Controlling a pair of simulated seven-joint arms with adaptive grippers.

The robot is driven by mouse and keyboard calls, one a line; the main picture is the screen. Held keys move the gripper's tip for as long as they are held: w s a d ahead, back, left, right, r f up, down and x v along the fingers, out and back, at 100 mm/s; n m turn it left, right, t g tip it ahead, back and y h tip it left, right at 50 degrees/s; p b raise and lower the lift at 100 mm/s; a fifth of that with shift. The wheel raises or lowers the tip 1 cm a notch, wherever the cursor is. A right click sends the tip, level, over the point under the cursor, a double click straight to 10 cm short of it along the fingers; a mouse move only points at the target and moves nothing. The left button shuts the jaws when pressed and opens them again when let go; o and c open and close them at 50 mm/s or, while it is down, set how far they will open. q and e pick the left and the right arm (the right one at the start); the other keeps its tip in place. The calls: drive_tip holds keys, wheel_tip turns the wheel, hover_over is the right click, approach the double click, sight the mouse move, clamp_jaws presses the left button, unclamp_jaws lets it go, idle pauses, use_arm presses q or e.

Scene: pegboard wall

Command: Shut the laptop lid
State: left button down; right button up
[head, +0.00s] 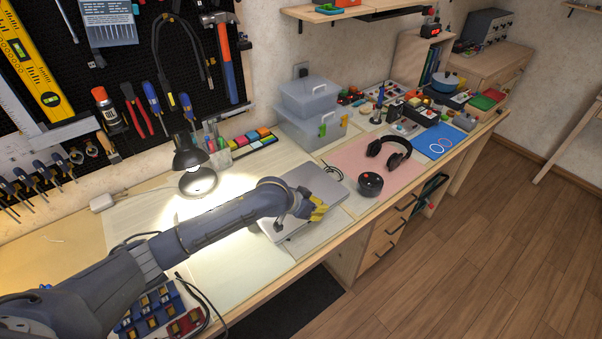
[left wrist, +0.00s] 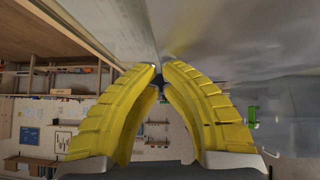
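The silver-grey laptop (head: 322,186) lies on the workbench near its front edge, partly hidden by my left arm. Its lid looks flat or nearly flat in the head view, but I cannot tell whether a gap remains. My left gripper (head: 318,211), with yellow fingers, is over the laptop's front right part. In the left wrist view the fingertips of my left gripper (left wrist: 160,74) come together with nothing clear held between them. Smooth grey surfaces fill the top of that view, close to the tips. My right gripper is not in view.
A lit black desk lamp (head: 190,158) stands behind my arm. A black round puck (head: 370,184) and headphones (head: 389,152) on a pink mat (head: 345,160) are right of the laptop. Clear plastic boxes (head: 310,115) stand behind. A blue organizer (head: 160,310) is at the lower left.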

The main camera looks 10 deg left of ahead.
use_arm(q)
drive_tip(key=shift+f, duration=0.3)
idle(0.4)
